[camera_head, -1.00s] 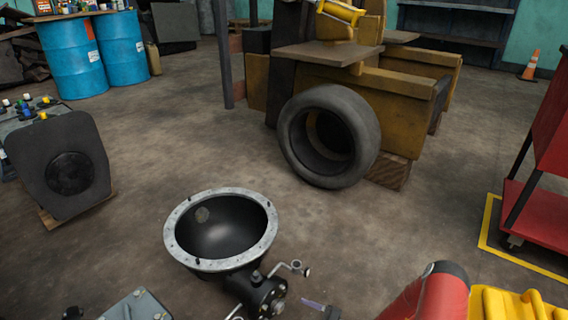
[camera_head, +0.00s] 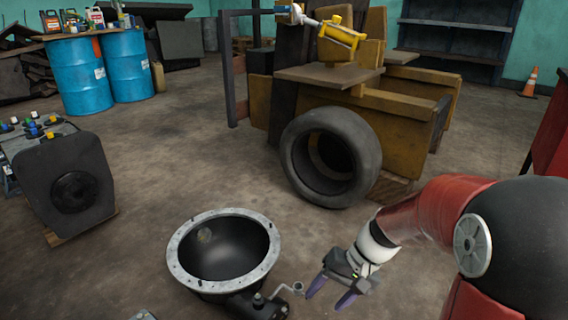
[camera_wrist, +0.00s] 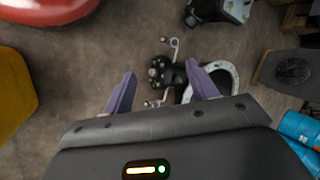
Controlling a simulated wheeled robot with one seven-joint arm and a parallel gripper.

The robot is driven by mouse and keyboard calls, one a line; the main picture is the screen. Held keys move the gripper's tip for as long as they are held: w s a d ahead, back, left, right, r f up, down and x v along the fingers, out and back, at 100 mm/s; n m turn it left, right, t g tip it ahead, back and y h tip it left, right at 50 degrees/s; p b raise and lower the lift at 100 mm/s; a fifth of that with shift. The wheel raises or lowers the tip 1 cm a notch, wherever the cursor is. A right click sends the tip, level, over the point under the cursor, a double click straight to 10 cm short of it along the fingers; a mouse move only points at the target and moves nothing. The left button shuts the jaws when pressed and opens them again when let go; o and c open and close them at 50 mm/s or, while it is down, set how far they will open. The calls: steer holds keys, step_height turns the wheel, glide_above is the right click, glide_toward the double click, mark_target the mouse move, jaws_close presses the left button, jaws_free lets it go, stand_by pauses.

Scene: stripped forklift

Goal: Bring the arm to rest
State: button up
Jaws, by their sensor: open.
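My gripper (camera_head: 331,292) is at the lower middle right of the head view, on my red and white arm. Its two purple fingers are spread apart with nothing between them. In the wrist view my gripper (camera_wrist: 160,92) shows the same open fingers, pointing down toward the floor. A black bell housing with a grey flanged rim (camera_head: 177,272) lies on the floor left of my gripper, apart from it as far as I can tell. The wrist view shows the housing's rim (camera_wrist: 234,72) and its small fittings (camera_wrist: 165,75) beyond the fingers.
A yellow forklift body (camera_head: 385,130) stands behind, with a tyre (camera_head: 290,150) leaning against it. Blue drums (camera_head: 80,85) stand at back left. A dark block (camera_head: 65,185) sits at left. A red cart (camera_head: 553,130) is at the right edge. Open floor lies between.

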steer(key=s+d+r+t+h+p, duration=0.1)
steer(key=s+d+r+t+h, duration=0.1)
steer(key=s+r, duration=0.4)
steer(key=s+d+r+n+t+h, duration=0.1)
steer(key=s+d+r+t+h, duration=0.2)
steer(key=s+r, duration=0.3)
step_height(320, 180, up, 3)
steer(key=shift+d+f+t+h+p, duration=0.1)
steer(key=shift+d+t+h+p, duration=0.25)
steer(key=shift+t, duration=0.55)
